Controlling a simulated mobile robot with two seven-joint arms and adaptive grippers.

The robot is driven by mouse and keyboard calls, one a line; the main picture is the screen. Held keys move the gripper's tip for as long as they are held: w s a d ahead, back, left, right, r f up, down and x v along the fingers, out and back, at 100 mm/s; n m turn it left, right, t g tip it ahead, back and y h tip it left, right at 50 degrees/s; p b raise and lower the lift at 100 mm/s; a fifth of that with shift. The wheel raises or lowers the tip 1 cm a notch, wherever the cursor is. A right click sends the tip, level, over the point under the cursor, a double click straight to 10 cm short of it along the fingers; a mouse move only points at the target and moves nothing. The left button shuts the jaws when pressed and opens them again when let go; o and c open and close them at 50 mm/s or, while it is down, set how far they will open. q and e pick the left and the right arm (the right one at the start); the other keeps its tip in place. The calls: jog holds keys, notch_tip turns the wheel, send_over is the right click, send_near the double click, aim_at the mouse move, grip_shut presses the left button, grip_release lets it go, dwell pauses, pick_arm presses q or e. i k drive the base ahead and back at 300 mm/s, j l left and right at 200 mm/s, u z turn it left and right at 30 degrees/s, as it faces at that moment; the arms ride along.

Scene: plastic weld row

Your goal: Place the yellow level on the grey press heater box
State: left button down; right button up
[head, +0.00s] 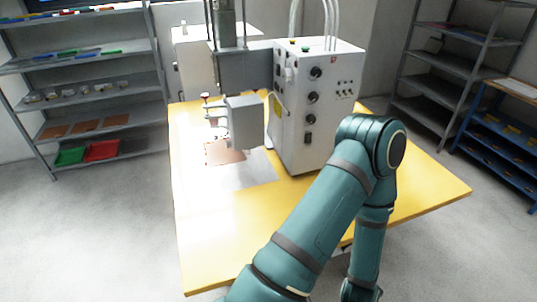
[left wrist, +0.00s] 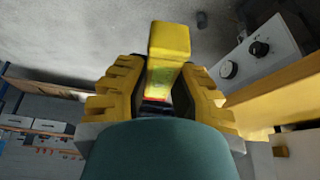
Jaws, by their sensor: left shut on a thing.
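In the left wrist view the yellow level (left wrist: 169,42) is a yellow bar with a small greenish patch. It sticks out between the yellow ridged fingers of my left gripper (left wrist: 158,78), which is shut on it. In the head view a grey box (head: 245,122), which looks like the press heater box, stands out from the press on the yellow table. No level shows on it. Neither gripper shows in the head view; one teal arm of mine crosses the front of the table.
The white press cabinet (head: 318,105) with knobs stands on the yellow table (head: 222,235). A brown sheet (head: 222,152) lies by the grey box. The front left of the table is clear. Grey shelves (head: 85,95) stand left and a blue rack (head: 497,135) right.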

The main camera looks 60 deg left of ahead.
aim_at(245, 100)
jog(key=i+u, duration=0.2)
jog(key=u, duration=0.2)
jog(key=i+u, duration=0.2)
jog(key=u, duration=0.15)
jog(key=i+l+u, duration=0.15)
jog(key=u, duration=0.25)
jog(key=i+l+u, duration=0.15)
jog(key=u, duration=0.15)
jog(key=i+l+u, duration=0.25)
jog(key=j, duration=0.1)
